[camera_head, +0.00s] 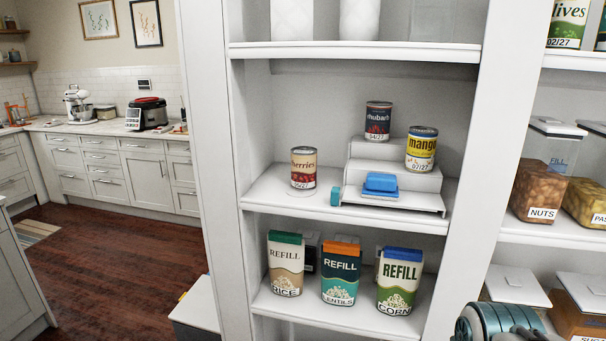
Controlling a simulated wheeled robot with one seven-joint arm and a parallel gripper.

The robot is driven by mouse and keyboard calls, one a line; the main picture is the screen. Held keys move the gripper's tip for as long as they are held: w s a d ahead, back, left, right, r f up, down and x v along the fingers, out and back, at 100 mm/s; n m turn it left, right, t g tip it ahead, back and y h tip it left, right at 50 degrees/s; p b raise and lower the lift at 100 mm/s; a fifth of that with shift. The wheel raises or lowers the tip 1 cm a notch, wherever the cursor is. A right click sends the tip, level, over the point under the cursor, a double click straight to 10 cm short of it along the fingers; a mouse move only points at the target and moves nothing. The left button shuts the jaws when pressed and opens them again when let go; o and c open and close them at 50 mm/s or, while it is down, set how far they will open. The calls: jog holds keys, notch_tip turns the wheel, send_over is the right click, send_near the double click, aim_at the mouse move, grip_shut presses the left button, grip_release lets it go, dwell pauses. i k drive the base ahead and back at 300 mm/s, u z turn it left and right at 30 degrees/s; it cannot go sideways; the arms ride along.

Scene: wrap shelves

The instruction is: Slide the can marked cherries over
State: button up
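The can marked cherries (303,168) stands upright on the middle shelf, left of a white stepped riser (373,150). Its label is cream and red with a date strip. A faint ring shows on the shelf around its base. A dark rhubarb can (378,121) stands on the riser's upper step, and a yellow mango can (421,149) stands on the right, lower down. A blue block (380,183) sits at the riser's front. My gripper's fingers do not show; only a teal and grey part, likely of my arm, enters at the bottom right.
A small teal piece (336,196) sits at the riser's left front corner. Rice (286,264), lentils (340,271) and corn (399,281) refill packs stand on the shelf below. The middle shelf (262,192) is bare left of the cherries can. White uprights bound the bay.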

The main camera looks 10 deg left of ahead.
aim_at(304, 158)
jog(key=u, duration=1.25)
jog(key=i, duration=0.55)
jog(key=z, duration=0.2)
